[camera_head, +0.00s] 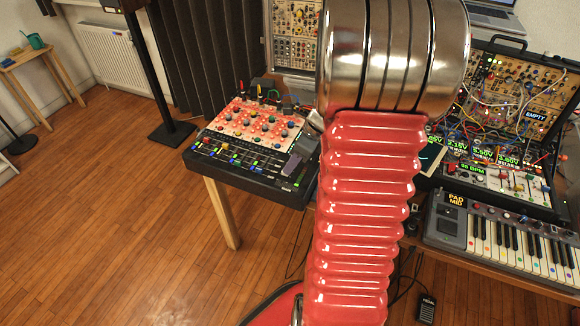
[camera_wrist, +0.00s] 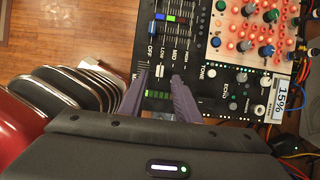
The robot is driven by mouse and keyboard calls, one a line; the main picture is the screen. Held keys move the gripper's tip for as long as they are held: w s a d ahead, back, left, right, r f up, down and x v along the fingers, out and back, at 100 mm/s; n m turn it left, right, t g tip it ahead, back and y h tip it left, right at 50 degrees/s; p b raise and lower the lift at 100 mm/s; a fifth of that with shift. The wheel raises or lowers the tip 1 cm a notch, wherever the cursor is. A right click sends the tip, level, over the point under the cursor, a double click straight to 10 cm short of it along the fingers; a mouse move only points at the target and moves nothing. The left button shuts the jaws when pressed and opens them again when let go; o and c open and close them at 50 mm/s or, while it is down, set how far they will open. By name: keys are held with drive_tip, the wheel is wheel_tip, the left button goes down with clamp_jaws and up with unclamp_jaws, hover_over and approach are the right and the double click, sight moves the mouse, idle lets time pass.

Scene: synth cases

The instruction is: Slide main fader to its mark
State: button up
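The mixer (camera_head: 268,182) is a dark console with rows of knobs and faders on a wooden stand. My gripper (camera_wrist: 159,75) is over its front part in the wrist view, with two purple-grey fingers spread apart. A pale fader cap (camera_wrist: 160,71) shows between the fingertips, with visible gaps on both sides. Green lit segments (camera_wrist: 158,94) lie just below it in that view. Lettering beside the fingers is partly covered, and I cannot make out the mark. In the head view, my gripper (camera_head: 298,160) is at the mixer's right front, partly hidden by my arm.
Blue and green fader caps (camera_wrist: 171,18) stand at the upper side of the wrist view, with knobs (camera_wrist: 265,51) to the right. A keyboard (camera_head: 505,240) and a patched modular case (camera_head: 500,130) stand to the right. Open wooden floor (camera_head: 120,230) lies to the left.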

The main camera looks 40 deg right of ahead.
drive_tip(key=v, duration=0.9)
drive_tip(key=shift+r, duration=0.3)
drive_tip(key=shift+s, duration=0.15)
drive_tip(key=s+a+r+n, duration=0.2)
drive_tip(key=a+r+n, duration=0.1)
drive_tip(key=a+n, duration=0.6)
drive_tip(key=s+a+r+n+t+h, duration=0.1)
drive_tip(key=s+a+r+n, duration=0.2)
drive_tip(key=a+n, duration=0.7)
drive_tip(key=s+a+r+n, duration=0.2)
drive_tip(key=a+r+n, duration=0.1)
drive_tip(key=a+n, duration=0.7)
drive_tip(key=shift+s+a+r+n+h, duration=0.15)
drive_tip(key=shift+s+a+n+h, duration=0.2)
drive_tip(key=shift+n, duration=0.75)
